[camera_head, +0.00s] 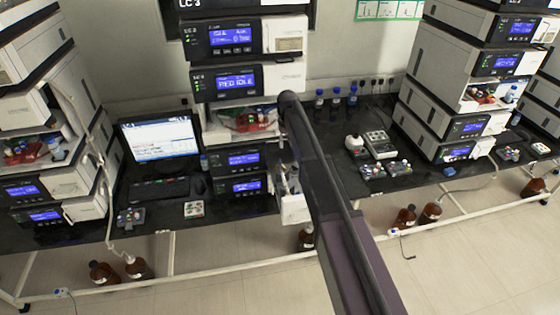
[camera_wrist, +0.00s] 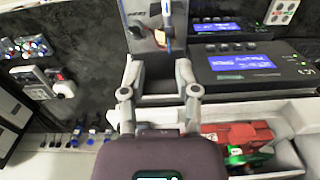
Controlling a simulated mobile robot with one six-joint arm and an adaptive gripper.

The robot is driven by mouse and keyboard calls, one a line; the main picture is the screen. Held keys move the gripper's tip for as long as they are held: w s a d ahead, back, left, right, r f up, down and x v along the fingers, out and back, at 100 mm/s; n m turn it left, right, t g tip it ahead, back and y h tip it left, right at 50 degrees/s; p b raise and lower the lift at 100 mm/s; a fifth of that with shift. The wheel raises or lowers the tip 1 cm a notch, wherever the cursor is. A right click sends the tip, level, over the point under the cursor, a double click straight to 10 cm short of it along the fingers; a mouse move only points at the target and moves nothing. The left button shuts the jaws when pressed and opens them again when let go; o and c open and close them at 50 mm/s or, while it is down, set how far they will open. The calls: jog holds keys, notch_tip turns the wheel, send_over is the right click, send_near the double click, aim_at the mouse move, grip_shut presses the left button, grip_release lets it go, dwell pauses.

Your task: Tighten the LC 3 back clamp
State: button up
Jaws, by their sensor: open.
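The LC 3 stack (camera_head: 230,82) stands in the middle of the head view, with lit blue displays. Its open compartment (camera_head: 215,133) holds red and green parts (camera_head: 242,119). In the wrist view a red clamp-like part (camera_wrist: 237,134) and a green part (camera_wrist: 246,155) lie in a white tray, right of my gripper (camera_wrist: 160,88). I cannot tell which part is the back clamp. My gripper is open, its two fingers apart with no object seen held. It is in front of an upright panel bearing a blue-tipped tube (camera_wrist: 167,18). In the head view my arm partly hides the stack's right side.
A monitor (camera_head: 160,137) and keyboard (camera_head: 158,189) stand left of the stack. Blue-capped bottles (camera_head: 335,98) and small instruments (camera_head: 378,145) are on the black bench to the right. Other stacks flank it. Brown bottles (camera_head: 405,216) stand on the floor.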

send_over(280, 165)
jog(key=shift+w+a, duration=0.25)
jog(key=shift+w, duration=0.15)
jog(key=shift+f, duration=0.2)
notch_tip(280, 165, down, 13)
jog(key=b, duration=1.3)
jog(key=shift+d+f+b, duration=0.15)
jog(key=shift+b, duration=0.25)
grip_shut()
